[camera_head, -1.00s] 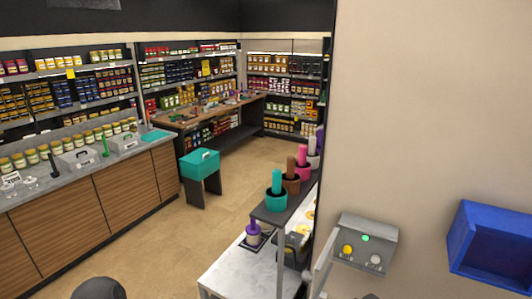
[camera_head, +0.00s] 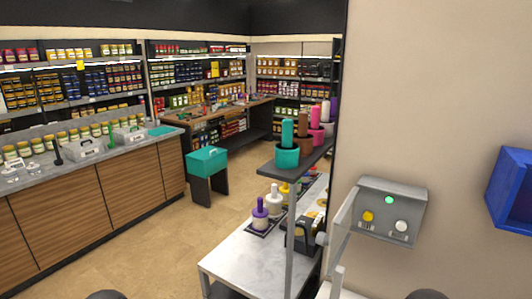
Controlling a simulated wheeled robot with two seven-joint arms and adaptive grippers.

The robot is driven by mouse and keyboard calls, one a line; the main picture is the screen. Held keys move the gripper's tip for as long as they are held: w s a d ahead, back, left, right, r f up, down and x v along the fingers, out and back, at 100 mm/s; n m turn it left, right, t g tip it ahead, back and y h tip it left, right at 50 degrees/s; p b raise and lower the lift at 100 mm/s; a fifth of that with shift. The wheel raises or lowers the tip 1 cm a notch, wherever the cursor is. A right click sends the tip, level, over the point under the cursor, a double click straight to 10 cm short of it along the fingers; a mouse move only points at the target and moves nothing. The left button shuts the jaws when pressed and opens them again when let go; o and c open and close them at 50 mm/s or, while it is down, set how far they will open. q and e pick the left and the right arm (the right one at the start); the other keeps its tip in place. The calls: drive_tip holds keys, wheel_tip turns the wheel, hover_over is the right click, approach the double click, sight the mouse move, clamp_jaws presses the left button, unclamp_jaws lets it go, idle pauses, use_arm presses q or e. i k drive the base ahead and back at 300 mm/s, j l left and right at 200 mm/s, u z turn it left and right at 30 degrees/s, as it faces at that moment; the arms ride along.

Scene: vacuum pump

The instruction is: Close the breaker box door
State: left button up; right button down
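The breaker box (camera_head: 408,208) is a grey box on the beige wall at the right of the head view. Its front shows a green light, a yellow knob and a white knob. Its door (camera_head: 343,222) looks like a pale, see-through panel at the box's left side, swung open and standing out from the wall. Neither of my grippers is in view. Only dark rounded parts, probably of my arms, show at the bottom edge.
A blue open bin (camera_head: 512,190) hangs on the wall right of the box. A white marble-topped table (camera_head: 235,258) with pump bottles stands to the left, under a dark shelf (camera_head: 268,158) with coloured pots.

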sight(340, 232)
drive_tip(key=z, duration=1.15)
drive_tip(key=j+z, duration=0.15)
drive_tip(key=j, duration=0.35)
drive_tip(key=k+j+z, duration=0.1)
drive_tip(key=j, duration=0.4)
drive_tip(key=k+j+z, duration=0.15)
drive_tip(key=j, duration=0.35)
drive_tip(key=j+z, duration=0.1)
drive_tip(key=j, duration=0.25)
